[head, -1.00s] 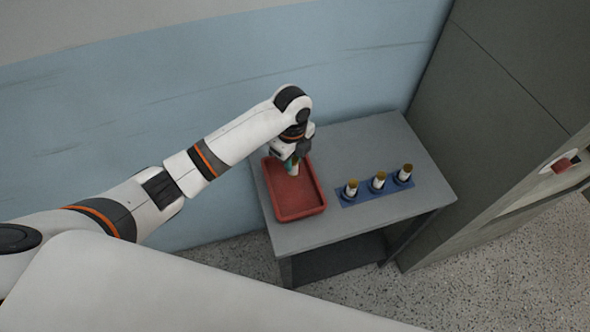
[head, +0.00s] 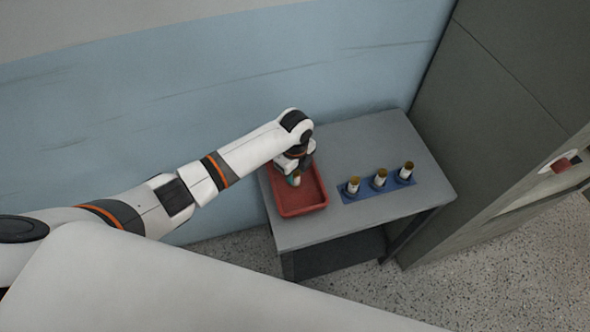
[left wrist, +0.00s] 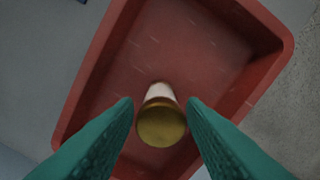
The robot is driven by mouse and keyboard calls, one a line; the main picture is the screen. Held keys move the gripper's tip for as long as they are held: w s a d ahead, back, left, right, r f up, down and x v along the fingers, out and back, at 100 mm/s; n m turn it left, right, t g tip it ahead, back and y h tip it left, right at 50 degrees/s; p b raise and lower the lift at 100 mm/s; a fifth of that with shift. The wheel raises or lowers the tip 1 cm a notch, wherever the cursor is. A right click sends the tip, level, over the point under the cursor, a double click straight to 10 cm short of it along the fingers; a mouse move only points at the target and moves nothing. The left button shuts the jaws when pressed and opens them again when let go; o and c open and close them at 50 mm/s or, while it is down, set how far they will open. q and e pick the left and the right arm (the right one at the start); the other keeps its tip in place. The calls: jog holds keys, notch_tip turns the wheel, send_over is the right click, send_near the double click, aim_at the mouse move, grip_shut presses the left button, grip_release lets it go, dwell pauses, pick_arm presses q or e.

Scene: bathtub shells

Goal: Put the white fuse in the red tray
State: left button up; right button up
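The red tray (head: 302,211) lies at the left side of the grey table; its floor and rim also show in the left wrist view (left wrist: 215,48). A white fuse (head: 297,178) with a gold-brown cap is inside the tray's outline, below my left gripper (head: 291,178). In the left wrist view the fuse (left wrist: 158,122) has its cap towards the camera, between the two teal fingers (left wrist: 160,104). A narrow gap shows on each side of it, so the fingers look open around it. Whether its lower end touches the tray floor is hidden. My right gripper is out of view.
A blue holder (head: 379,191) with three upright fuses, white with gold-brown tops, stands right of the tray on the grey table (head: 365,145). A blue wall is behind, and a dark grey cabinet (head: 490,100) rises at the right. The table's back right is clear.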

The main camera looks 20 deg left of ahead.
pick_arm(q)
jog(key=shift+o, duration=0.6)
jog(key=shift+r, duration=0.1)
notch_tip(320, 180, up, 12)
jog(key=b, duration=0.1)
